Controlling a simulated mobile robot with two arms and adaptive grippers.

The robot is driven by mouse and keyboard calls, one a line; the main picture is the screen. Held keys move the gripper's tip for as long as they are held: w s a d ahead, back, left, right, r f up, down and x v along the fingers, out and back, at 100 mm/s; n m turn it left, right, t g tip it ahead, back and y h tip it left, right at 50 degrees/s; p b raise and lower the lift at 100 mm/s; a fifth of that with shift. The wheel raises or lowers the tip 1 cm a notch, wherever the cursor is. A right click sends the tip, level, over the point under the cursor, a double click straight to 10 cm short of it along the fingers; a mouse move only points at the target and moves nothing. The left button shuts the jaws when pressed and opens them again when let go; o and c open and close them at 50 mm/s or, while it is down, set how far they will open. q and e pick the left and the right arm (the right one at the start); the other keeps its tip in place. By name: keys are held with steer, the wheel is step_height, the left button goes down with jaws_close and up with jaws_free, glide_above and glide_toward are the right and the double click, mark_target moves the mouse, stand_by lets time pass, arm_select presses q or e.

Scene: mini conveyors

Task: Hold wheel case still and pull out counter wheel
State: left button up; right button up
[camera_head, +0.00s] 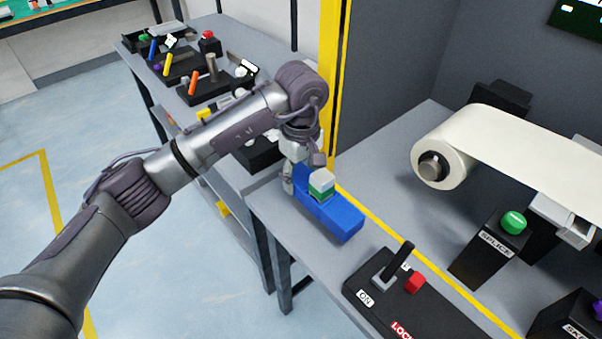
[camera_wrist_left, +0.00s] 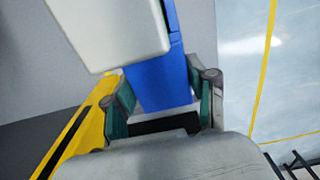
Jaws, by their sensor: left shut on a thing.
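The blue wheel case (camera_head: 335,216) lies on the grey table near its left corner. A white and green block (camera_head: 321,184), which looks like the counter wheel, sits on the case near its far end. My left gripper (camera_head: 302,170) is at that end and is shut on the case. In the left wrist view its fingers (camera_wrist_left: 160,88) stand on either side of the blue case (camera_wrist_left: 160,75). A large white face (camera_wrist_left: 115,30), probably the wheel, hides part of the case there. My right gripper is not in view.
A black control box (camera_head: 400,300) with a lever and red button stands in front of the case. A paper roll (camera_head: 440,158) and a green-buttoned SPLICK box (camera_head: 490,245) are to the right. A yellow post (camera_head: 330,80) rises close behind my left gripper.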

arm_select(q)
steer(key=shift+f+b, duration=1.6)
steer(key=shift+f, duration=0.75)
steer(key=shift+f+b, duration=0.65)
steer(key=shift+b, duration=0.05)
steer(key=shift+s+f, duration=0.1)
steer(key=shift+f, duration=0.05)
